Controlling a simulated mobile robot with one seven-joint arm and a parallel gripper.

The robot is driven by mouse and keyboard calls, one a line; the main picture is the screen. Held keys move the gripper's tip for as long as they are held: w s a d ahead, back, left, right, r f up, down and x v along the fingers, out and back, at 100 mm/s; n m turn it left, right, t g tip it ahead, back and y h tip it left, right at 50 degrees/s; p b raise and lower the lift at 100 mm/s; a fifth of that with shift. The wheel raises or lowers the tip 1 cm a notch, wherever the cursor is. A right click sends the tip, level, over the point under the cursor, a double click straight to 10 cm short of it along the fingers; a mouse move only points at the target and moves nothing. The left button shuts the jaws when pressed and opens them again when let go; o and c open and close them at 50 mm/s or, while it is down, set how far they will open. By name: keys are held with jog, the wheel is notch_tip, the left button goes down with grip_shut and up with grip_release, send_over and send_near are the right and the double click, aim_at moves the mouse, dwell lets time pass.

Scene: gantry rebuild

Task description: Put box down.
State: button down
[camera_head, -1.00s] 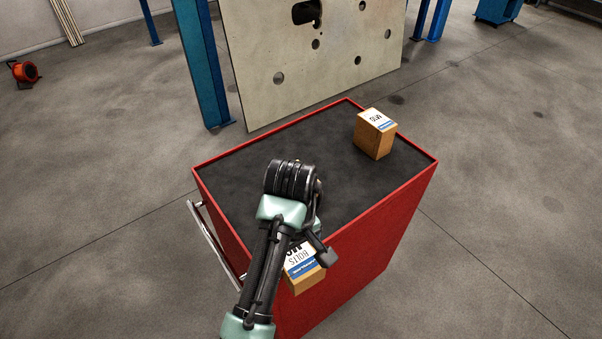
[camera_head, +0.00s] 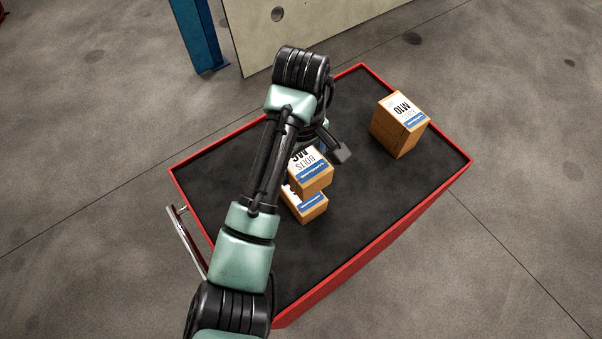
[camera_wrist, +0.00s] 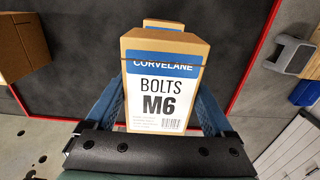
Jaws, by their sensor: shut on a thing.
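My gripper (camera_wrist: 158,108) is shut on a cardboard box with a white and blue label reading "BOLTS M6" (camera_wrist: 162,62). One blue finger lies on each side of it. The held box also shows in the head view (camera_head: 311,178), over the dark top of the red trolley (camera_head: 235,190). A second box of similar look (camera_head: 306,209) is partly hidden by the held one; a bit of it shows past the held box in the wrist view (camera_wrist: 165,24). I cannot tell whether the held box touches it or the trolley top. In the head view my arm covers the gripper's fingers.
A box labelled M10 (camera_head: 394,133) stands at the right rear of the trolley top. The trolley has a raised red rim (camera_head: 405,218) and a metal handle (camera_head: 187,245) at the left. Bare dark surface lies between the boxes. A blue post (camera_head: 200,40) and pale panel (camera_head: 290,30) stand behind.

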aim_at(301, 158)
jog(key=shift+s+f+p, duration=0.25)
jog(key=shift+f+p, duration=0.1)
jog(key=shift+f, duration=0.9)
jog(key=shift+w+f+p, duration=0.15)
jog(key=shift+f+p, duration=0.2)
jog(key=shift+f, duration=1.95)
jog(key=shift+f, duration=0.15)
grip_release()
notch_tip(301, 158, up, 12)
jog(key=shift+r+p, duration=0.2)
jog(key=shift+p, duration=0.4)
